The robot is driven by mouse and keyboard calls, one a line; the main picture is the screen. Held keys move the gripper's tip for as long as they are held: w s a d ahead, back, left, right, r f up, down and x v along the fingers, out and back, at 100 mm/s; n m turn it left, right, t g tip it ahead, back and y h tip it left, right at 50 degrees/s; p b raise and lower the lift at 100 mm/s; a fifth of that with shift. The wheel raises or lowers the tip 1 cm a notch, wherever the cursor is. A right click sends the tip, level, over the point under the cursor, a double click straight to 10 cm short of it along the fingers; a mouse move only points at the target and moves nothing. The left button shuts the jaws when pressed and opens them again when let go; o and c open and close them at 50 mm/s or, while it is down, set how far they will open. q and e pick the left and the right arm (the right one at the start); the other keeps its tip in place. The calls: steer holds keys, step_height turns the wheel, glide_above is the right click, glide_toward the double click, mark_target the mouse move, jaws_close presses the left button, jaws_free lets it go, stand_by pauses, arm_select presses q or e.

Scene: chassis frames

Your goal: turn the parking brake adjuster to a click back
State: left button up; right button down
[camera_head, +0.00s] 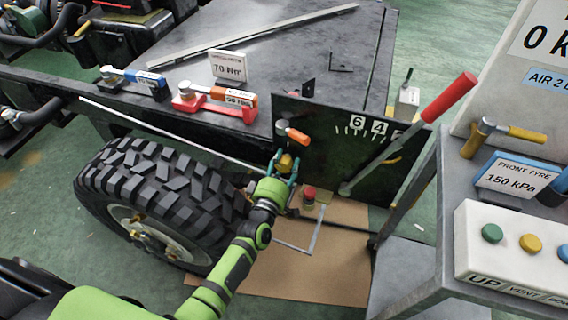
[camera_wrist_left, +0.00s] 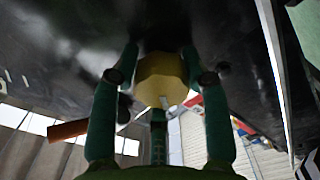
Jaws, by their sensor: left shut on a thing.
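The yellow adjuster (camera_head: 287,160) is below the edge of the dark chassis plate, beside the brake scale plate. My left gripper (camera_head: 283,168) is around it and shut on it. The parking brake lever (camera_head: 420,125), with a red grip, leans up to the right in front of the scale plate (camera_head: 340,150). My right gripper is out of view.
An orange-handled valve (camera_head: 292,131) sits just above my left gripper. The tyre (camera_head: 170,195) is to its left. A red-topped part (camera_head: 309,195) is below right, over a cardboard sheet (camera_head: 330,245). A button box (camera_head: 520,245) stands on the cart at right.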

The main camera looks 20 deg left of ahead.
arm_select(q)
steer(key=shift+s+d+f+n, duration=0.2)
steer(key=shift+d+f+n, duration=0.1)
steer(key=shift+f+n, duration=0.2)
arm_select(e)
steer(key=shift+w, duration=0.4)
arm_select(q)
steer(key=shift+r, duration=0.1)
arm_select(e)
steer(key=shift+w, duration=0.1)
arm_select(q)
steer(key=o, duration=1.1)
steer(key=shift+w+r, duration=0.1)
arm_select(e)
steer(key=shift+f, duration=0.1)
arm_select(q)
steer(key=shift+r, duration=0.1)
steer(key=shift+a, duration=0.1)
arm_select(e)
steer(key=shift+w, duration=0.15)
arm_select(q)
steer(key=s, duration=1.2)
steer(key=shift+a, duration=0.15)
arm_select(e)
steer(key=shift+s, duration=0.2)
